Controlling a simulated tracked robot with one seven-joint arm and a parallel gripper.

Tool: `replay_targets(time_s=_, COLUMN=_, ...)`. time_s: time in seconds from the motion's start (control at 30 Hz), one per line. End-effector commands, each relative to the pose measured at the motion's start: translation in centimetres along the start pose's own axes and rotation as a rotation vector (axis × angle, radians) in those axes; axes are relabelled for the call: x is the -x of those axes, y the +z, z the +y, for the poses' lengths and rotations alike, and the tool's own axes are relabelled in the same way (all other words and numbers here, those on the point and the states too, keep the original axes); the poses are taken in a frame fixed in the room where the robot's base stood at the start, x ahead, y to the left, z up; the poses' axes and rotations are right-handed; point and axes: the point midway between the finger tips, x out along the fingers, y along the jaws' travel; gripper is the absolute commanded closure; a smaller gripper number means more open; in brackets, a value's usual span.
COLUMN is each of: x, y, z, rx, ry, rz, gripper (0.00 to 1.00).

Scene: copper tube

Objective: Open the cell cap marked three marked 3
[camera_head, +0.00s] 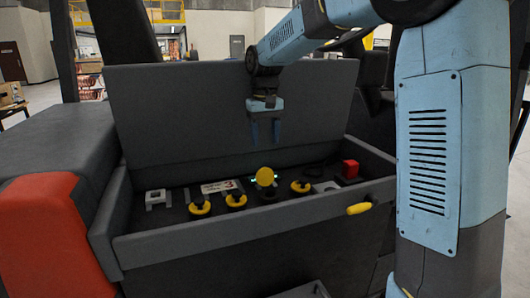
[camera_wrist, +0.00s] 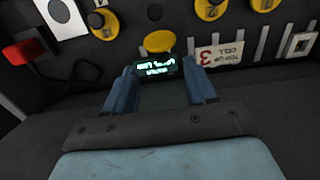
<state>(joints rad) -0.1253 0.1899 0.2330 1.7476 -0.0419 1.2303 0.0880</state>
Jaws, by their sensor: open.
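The label "top up cell 3" (camera_wrist: 225,55) is upside down in the wrist view; it also shows in the head view (camera_head: 218,186). A row of black and yellow caps runs through the box: left (camera_head: 199,205), second (camera_head: 236,199) and right (camera_head: 301,185). Between the last two, a yellow disc (camera_head: 265,176) stands raised behind a dark round fitting (camera_head: 268,197); the disc shows in the wrist view (camera_wrist: 159,41). It looks like a tipped-up cap. My gripper (camera_head: 265,140) is open and empty above the disc, fingers down.
A lit green display (camera_wrist: 158,66) sits by the disc. The box has raised walls and a tall open lid (camera_head: 180,110) behind my gripper. A red block (camera_head: 350,168) and a pale square fitting (camera_head: 326,187) are at right. A yellow handle (camera_head: 359,208) sits on the front wall.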

Motion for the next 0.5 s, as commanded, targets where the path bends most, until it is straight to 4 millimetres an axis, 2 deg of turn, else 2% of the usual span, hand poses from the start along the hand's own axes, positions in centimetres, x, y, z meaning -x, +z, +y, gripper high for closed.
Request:
replay_targets(time_s=0.03, x=0.9, y=0.0, z=0.0, rx=0.0, ry=0.0, rz=0.002, gripper=0.44)
replay_targets(time_s=0.2, x=3.2, y=0.0, z=0.0, rx=0.0, ry=0.0, rz=0.001, gripper=0.44)
replay_targets(time_s=0.5, x=4.3, y=0.1, z=-0.1, rx=0.0, ry=0.0, rz=0.0, gripper=0.44)
